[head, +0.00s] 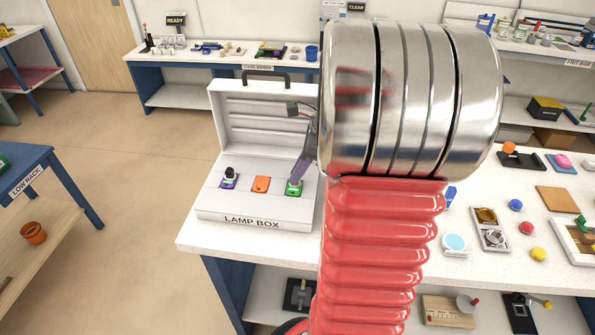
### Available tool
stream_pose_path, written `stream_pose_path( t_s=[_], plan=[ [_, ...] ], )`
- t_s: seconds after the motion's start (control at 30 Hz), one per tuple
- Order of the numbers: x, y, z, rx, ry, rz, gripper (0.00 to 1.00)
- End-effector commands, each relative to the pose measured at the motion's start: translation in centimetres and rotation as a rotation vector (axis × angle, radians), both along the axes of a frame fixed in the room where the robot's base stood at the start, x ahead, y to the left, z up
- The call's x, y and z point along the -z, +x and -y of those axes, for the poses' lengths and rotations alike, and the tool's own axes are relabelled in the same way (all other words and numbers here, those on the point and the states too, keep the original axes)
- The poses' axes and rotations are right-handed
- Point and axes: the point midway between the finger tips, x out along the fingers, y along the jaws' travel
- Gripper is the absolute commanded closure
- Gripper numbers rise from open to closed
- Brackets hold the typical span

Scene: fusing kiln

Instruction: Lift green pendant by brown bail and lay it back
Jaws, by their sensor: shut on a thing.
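The green pendant (293,188) is at the right end of a row on the white lamp box (255,211). My gripper (297,178) comes down from the right with a purple-grey finger, its tip at the pendant's upper side. It is shut on the pendant, at its top. The brown bail cannot be made out, as the fingertip covers that spot. The pendant appears at or very close to the box's surface; I cannot tell if there is a gap under it.
An orange piece (261,184) and a purple piece with a dark knob (229,180) sit left of the pendant. The box's open lid (240,120) stands behind. My large arm hides the bench right of the box. Trays and coloured pieces lie farther right.

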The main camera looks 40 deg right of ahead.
Motion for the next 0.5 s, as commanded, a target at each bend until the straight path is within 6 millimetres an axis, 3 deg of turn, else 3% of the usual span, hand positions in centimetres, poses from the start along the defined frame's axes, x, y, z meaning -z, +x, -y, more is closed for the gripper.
stream_pose_path(
  t_s=[0.43,0.47,0.5],
  plan=[
    [0.02,0.0,0.0,0.0,0.0,0.0,1.0],
    [0.02,0.0,0.0,0.0,0.0,0.0,0.88],
    [0.02,0.0,0.0,0.0,0.0,0.0,0.85]
  ],
)
